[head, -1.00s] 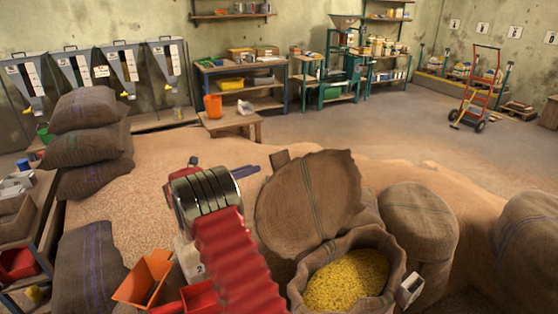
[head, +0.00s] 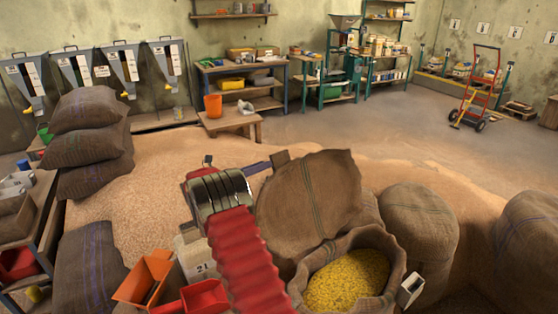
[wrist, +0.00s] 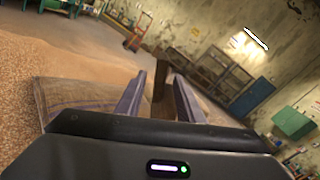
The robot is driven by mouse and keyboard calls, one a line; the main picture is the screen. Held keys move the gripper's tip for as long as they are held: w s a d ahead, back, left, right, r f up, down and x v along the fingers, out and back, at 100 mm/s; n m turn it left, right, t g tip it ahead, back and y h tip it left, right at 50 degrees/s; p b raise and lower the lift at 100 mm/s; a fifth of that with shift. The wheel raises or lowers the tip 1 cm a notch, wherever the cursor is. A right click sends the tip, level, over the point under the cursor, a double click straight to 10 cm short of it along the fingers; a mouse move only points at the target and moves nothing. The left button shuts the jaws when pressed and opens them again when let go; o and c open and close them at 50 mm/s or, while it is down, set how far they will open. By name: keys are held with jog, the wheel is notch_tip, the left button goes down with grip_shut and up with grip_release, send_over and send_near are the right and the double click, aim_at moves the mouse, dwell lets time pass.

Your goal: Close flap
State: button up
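The open sack flap (head: 308,200) is a round brown burlap piece with a green stripe, raised behind the mouth of a sack (head: 312,268) filled with yellow grain (head: 345,282). A small brown tab (head: 280,158) sticks out at the flap's upper left. My gripper (head: 264,165) is just left of this tab, its purple finger pointing at it. In the wrist view, the two fingers of my gripper (wrist: 160,98) are apart, and the brown tab (wrist: 159,82) shows in line with the gap between them. Whether they touch it is unclear.
Closed burlap sacks (head: 418,225) stand right of the open one. An orange scoop (head: 145,280) and a red scoop (head: 200,297) lie at the front left. Stacked sacks (head: 88,150) stand at the left. Loose grain (head: 155,175) covers the middle.

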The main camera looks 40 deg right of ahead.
aim_at(288, 155)
jog(key=d, duration=0.6)
jog(key=s+d, duration=0.1)
jog(key=d, duration=0.1)
jog(key=shift+s+d, duration=0.1)
jog(key=shift+d, duration=0.3)
jog(key=shift+c, duration=0.3)
grip_shut()
jog(key=shift+a, duration=0.15)
